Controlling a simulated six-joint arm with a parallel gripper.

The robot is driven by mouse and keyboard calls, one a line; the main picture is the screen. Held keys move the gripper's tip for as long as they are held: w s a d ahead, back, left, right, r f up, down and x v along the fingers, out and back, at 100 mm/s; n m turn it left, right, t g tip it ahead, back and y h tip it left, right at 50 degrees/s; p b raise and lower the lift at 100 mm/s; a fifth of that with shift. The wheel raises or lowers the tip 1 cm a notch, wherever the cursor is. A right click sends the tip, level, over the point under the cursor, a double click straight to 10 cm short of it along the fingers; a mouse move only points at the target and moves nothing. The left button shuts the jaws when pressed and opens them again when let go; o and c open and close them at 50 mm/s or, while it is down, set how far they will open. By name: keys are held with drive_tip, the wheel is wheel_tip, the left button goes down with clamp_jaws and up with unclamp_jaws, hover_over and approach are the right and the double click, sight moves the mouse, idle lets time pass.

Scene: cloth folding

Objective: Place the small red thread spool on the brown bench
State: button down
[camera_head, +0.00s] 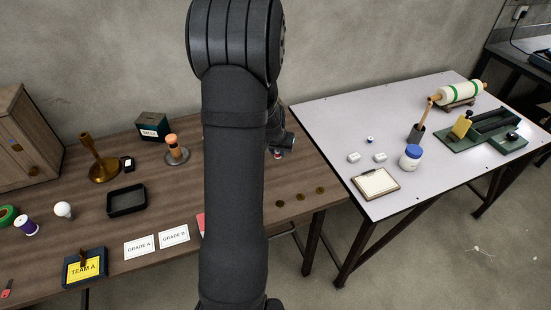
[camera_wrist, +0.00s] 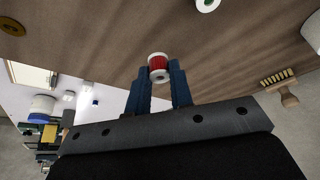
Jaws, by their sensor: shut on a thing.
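The small red thread spool (camera_wrist: 159,66) has white ends and sits between my fingertips in the wrist view. My gripper (camera_wrist: 158,75) is shut on it with its blue-grey fingers. In the head view my gripper (camera_head: 279,150) shows beyond my arm, near the far right part of the brown bench (camera_head: 310,190). Only a little of the spool (camera_head: 277,155) shows there. The bench fills the upper part of the wrist view (camera_wrist: 130,35). I cannot tell whether the spool touches the bench. My arm hides the middle of the bench in the head view.
A spindle stand (camera_head: 175,150), a black tray (camera_head: 126,201) and grade cards (camera_head: 139,247) are left of my arm. A white-topped table (camera_head: 325,120) stands at right. A brush (camera_wrist: 280,88) shows in the wrist view.

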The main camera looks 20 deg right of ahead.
sight(276, 166)
drive_tip(key=shift+w+a+f, duration=0.15)
drive_tip(key=shift+w+f, duration=0.1)
drive_tip(key=shift+f, duration=1.9)
drive_tip(key=shift+f, duration=0.2)
drive_tip(key=c, duration=1.3)
unclamp_jaws()
drive_tip(key=shift+r, duration=0.1)
drive_tip(key=shift+s+r, duration=0.1)
drive_tip(key=shift+r, duration=0.45)
drive_tip(key=v, duration=1.1)
